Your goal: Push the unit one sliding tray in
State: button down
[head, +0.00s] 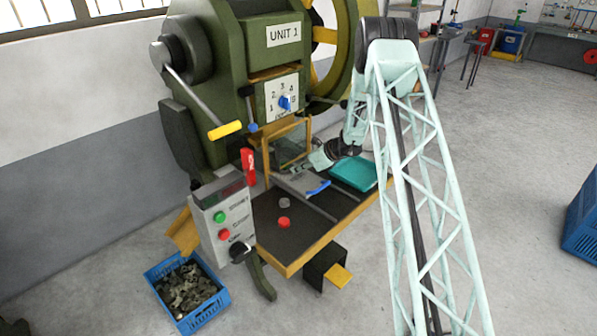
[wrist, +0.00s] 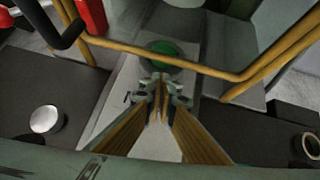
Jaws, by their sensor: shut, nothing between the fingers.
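The unit one sliding tray (head: 296,183) is a grey plate with a blue handle (head: 319,188) at its front, on the dark table of the green press labelled UNIT 1 (head: 284,35). My gripper (head: 300,168) is over the tray, close to the press opening. In the wrist view, my gripper (wrist: 160,88) has its fingertips together with nothing between them, above the grey tray (wrist: 112,105). A green disc (wrist: 165,52) lies beyond the fingertips, partly behind a yellow guard bar (wrist: 200,68). I cannot tell whether the fingers touch the tray.
A teal box (head: 354,173) stands on the table right of the tray. A red cap (head: 284,222) and a grey piece (head: 285,202) lie at the left. A control box (head: 225,222) and a red bottle (head: 248,166) stand near the left edge.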

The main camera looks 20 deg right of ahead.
jog(key=shift+s, duration=0.1)
jog(key=shift+s+d+b, duration=0.6)
jog(key=shift+s+b, duration=0.05)
jog(key=shift+s, duration=0.3)
jog(key=v, duration=0.7)
jog(key=p+v, duration=0.1)
jog(key=v, duration=0.3)
jog(key=shift+s+d+f, duration=0.2)
jog(key=shift+s+f, duration=0.15)
jog(key=shift+f, duration=0.05)
jog(key=c, duration=3.4)
grip_release()
jog(key=shift+c, duration=0.2)
